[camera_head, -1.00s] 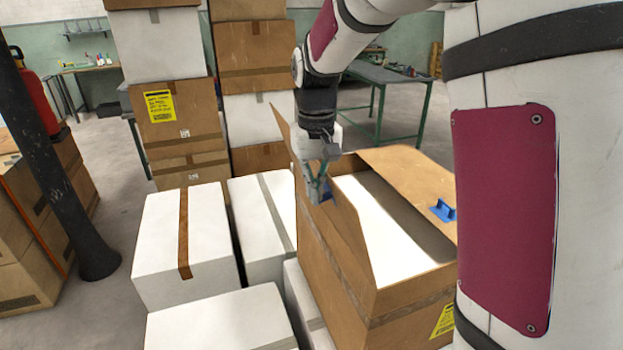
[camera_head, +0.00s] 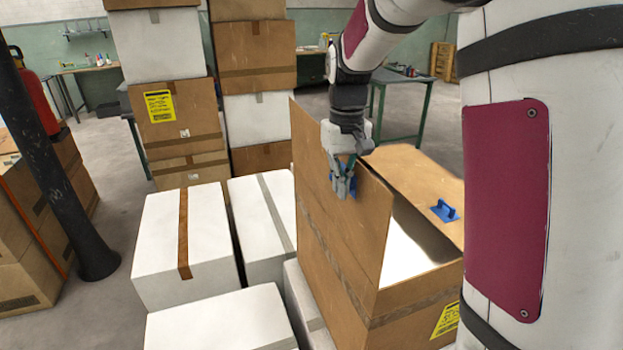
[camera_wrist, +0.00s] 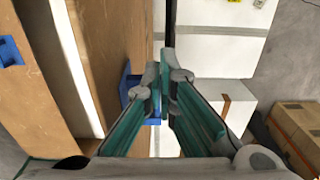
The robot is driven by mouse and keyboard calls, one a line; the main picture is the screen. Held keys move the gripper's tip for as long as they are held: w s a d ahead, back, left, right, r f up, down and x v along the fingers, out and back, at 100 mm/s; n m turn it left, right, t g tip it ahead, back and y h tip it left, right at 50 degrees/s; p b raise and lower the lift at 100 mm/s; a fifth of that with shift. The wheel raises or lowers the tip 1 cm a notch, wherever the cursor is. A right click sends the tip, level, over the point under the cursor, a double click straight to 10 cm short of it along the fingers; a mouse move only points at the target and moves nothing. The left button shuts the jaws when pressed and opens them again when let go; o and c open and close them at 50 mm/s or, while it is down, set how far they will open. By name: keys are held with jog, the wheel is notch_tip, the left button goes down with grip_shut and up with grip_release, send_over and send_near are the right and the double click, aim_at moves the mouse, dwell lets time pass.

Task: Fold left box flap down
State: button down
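The open brown box (camera_head: 340,262) stands right of centre. Its left flap (camera_head: 362,212) stands about upright along the left side of the opening; in the wrist view the flap (camera_wrist: 112,45) is a brown panel on the left. A blue handle (camera_wrist: 126,82) is on the flap's outer face, partly hidden by a finger. My gripper (camera_head: 343,190) is at the outer face of the flap, beside this handle. Its fingers (camera_wrist: 165,75) are nearly together at the tips. I see nothing clearly clamped between them, and contact with the handle is hard to tell.
The right flap (camera_head: 415,172) is open and has another blue handle (camera_head: 444,210). White boxes (camera_head: 185,240) stand close on the left. Tall box stacks (camera_head: 178,110) rise behind. A dark post (camera_head: 60,160) is at far left, and a green table (camera_head: 400,80) is at the back.

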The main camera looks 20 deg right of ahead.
jog(key=shift+d+r, duration=0.2)
jog(key=shift+d, duration=2.7)
jog(key=d+f+b, duration=0.1)
jog(key=d, duration=0.5)
jog(key=shift+f, duration=0.2)
jog(key=d+f+b, duration=0.1)
jog(key=d+f, duration=0.2)
jog(key=d, duration=0.2)
jog(key=shift+d, duration=0.25)
jog(key=shift+f, duration=0.1)
